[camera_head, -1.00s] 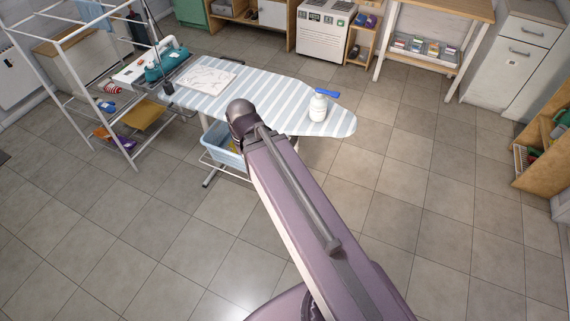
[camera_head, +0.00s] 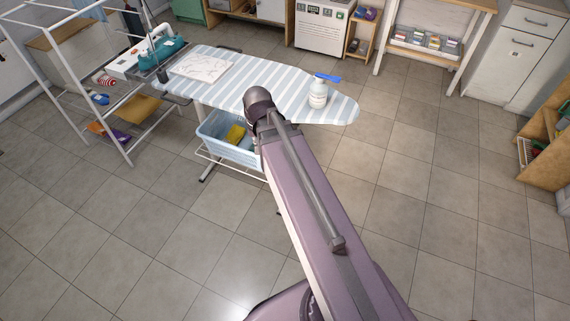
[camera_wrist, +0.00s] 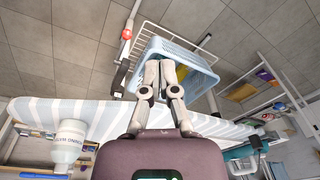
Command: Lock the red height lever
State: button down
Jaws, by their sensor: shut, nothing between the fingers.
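The red height lever (camera_wrist: 127,33) shows in the wrist view as a small red knob on a white leg bar under the ironing board. A dark part (camera_wrist: 120,76) sits on the same bar, nearer the board. My gripper (camera_wrist: 161,64) is shut and empty, to the right of the red knob in the picture and apart from it. Its fingers point towards the blue basket. The ironing board (camera_head: 215,88) has blue and white stripes. The lever and gripper are hidden in the head view, where my arm covers part of the board.
A light blue basket (camera_wrist: 189,52) sits on a white wire shelf (camera_wrist: 202,38) under the board, close beyond my fingers. A white bottle (camera_head: 318,95) and an iron (camera_head: 165,50) stand on top. A drying rack (camera_head: 117,140) is at left. Floor at right is clear.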

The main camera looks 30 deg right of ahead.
jog(key=w+d+f+m+t+b, duration=0.1)
jog(key=w+d+f+m+b, duration=0.1)
jog(key=d+f+m+b, duration=0.1)
jog(key=w+d+f+m+b, duration=0.2)
jog(key=d+f+b, duration=0.4)
jog(key=d, duration=0.4)
jog(key=shift+w+f+m+t, duration=0.4)
jog(key=shift+f+m, duration=0.3)
jog(key=shift+f, duration=0.05)
jog(key=shift+w+f+b, duration=0.1)
jog(key=shift+f+b, duration=0.05)
jog(key=shift+b, duration=0.3)
jog(key=b+x, duration=1.3)
jog(key=shift+w+d+f, duration=0.1)
jog(key=shift+d+f, duration=0.1)
jog(key=shift+f, duration=0.1)
jog(key=shift+d, duration=0.1)
jog(key=shift+d+f+h, duration=0.1)
jog(key=shift+d+h, duration=0.05)
jog(key=shift+h, duration=0.15)
